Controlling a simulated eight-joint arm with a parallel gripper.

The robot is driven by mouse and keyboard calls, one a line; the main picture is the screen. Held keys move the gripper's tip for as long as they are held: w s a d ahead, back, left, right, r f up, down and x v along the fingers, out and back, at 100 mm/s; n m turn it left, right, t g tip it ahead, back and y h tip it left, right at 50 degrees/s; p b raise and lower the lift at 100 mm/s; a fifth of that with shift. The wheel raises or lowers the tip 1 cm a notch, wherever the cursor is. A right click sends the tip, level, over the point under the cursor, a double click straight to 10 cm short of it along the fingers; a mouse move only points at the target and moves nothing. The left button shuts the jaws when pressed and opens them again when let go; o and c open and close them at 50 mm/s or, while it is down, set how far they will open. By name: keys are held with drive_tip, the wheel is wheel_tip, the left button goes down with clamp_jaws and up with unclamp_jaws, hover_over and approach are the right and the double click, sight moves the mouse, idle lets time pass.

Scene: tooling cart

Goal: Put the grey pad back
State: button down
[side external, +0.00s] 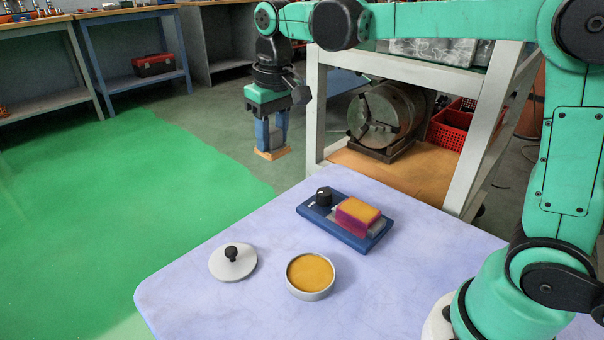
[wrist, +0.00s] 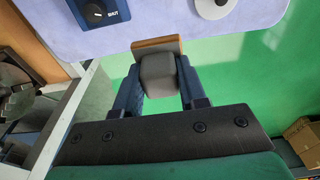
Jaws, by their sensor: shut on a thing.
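My gripper (side external: 272,135) is shut on a grey block with a flat tan plate (side external: 272,153) at its lower end, held in the air beyond the table's far left edge. In the wrist view the grey block (wrist: 158,76) sits between the blue fingers of my gripper (wrist: 159,70); it appears to be the grey pad. On the table, a blue tray-like base (side external: 327,228) carries a black knob (side external: 323,196) and a purple-and-yellow block (side external: 357,216) with a grey surface showing beside it. The wrist view shows only part of this blue base (wrist: 112,15).
A round tin (side external: 311,277) with yellow-orange contents stands open on the pale table (side external: 215,310). Its white lid-like disc (side external: 232,263) with a black knob lies to the left. A grey-framed shelf (side external: 482,140) stands behind the table.

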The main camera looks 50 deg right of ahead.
sight(277, 227)
wheel_tip(277, 227, down, 17)
drive_tip(key=shift+r, duration=0.1)
idle(0.3)
drive_tip(key=shift+f, duration=0.2)
drive_tip(key=shift+c, duration=2.4)
unclamp_jaws()
drive_tip(key=shift+r, duration=0.1)
